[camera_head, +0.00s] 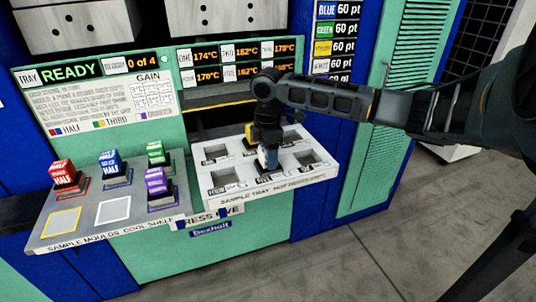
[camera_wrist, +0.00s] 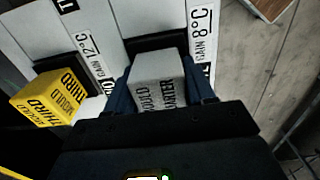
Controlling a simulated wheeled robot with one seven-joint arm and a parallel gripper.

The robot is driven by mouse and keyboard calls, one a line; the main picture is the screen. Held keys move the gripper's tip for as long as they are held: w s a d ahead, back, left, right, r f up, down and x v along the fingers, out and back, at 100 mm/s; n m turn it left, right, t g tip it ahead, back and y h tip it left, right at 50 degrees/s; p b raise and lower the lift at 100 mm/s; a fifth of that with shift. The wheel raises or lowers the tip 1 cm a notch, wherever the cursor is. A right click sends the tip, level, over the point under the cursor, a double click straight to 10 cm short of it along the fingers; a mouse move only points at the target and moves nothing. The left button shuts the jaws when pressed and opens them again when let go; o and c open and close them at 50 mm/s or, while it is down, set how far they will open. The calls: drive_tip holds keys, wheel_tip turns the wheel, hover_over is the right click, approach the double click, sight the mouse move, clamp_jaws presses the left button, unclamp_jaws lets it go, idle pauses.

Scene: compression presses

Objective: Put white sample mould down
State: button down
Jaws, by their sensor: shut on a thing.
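My gripper (camera_wrist: 160,88) is shut on the white sample mould (camera_wrist: 158,72), a pale block lettered "MOULD" and "QUARTER" in the wrist view. In the head view my gripper (camera_head: 268,160) points down over the front middle pocket of the white sample tray (camera_head: 320,176). The mould is mostly hidden there by the fingers. In the wrist view a dark pocket (camera_wrist: 150,42) shows just beyond the mould. I cannot tell whether the mould touches the tray.
A yellow mould (camera_wrist: 48,97) marked "THIRD" sits on the tray close by; it also shows behind my gripper (camera_head: 250,141). Other tray pockets look empty. The cool shelf (camera_head: 85,232) at left holds red, blue, green and purple moulds; its yellow and white outlined spots are bare.

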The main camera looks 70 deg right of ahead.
drive_tip(key=shift+c, duration=2)
unclamp_jaws()
drive_tip(key=shift+f, duration=0.1)
wheel_tip(320, 180, up, 12)
drive_tip(key=shift+r+b, duration=0.15)
drive_tip(key=shift+b, duration=0.4)
